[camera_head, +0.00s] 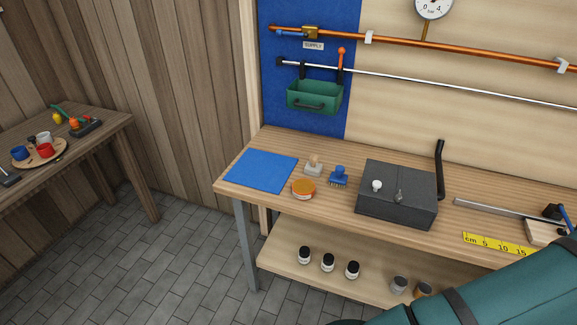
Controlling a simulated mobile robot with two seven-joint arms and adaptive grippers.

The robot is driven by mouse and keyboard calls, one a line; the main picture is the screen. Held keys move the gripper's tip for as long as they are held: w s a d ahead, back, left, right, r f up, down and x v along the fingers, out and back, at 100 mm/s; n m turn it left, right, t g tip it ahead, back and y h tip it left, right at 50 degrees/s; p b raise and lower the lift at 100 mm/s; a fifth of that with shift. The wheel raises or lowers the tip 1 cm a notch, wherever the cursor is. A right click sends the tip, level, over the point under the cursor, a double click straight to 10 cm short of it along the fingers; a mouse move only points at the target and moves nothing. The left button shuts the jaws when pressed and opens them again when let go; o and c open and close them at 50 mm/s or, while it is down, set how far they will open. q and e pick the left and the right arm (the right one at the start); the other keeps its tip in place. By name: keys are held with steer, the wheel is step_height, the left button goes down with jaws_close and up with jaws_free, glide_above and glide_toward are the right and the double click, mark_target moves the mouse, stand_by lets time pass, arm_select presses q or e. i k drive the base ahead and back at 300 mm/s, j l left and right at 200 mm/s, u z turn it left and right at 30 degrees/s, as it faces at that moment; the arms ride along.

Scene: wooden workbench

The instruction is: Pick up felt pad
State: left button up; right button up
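A flat blue square, which looks like the felt pad (260,171), lies flat on the left end of the wooden workbench (320,213). Nothing lies on it. Neither of my grippers shows in the head view. A teal link of one of my arms (510,290) fills the lower right corner, well away from the blue square.
Right of the blue square are an orange-lidded tin (303,189), a stamp with a wooden knob (313,167), a blue brush (339,177) and a dark grey box (397,200). A green bin (314,97) hangs above. Small jars (328,262) stand on the lower shelf.

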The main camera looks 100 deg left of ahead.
mark_target(313, 168)
steer(key=u, duration=3.05)
steer(key=j+z, duration=0.15)
steer(key=z, duration=0.35)
steer(key=i+j+z, duration=0.1)
steer(key=z, duration=0.35)
steer(key=j+z, duration=0.25)
steer(key=z, duration=0.25)
steer(key=k+j+z, duration=0.1)
steer(key=j+z, duration=0.15)
steer(key=j, duration=0.2)
steer(key=k+j+z, duration=0.1)
steer(key=j+z, duration=0.15)
steer(key=j, duration=0.2)
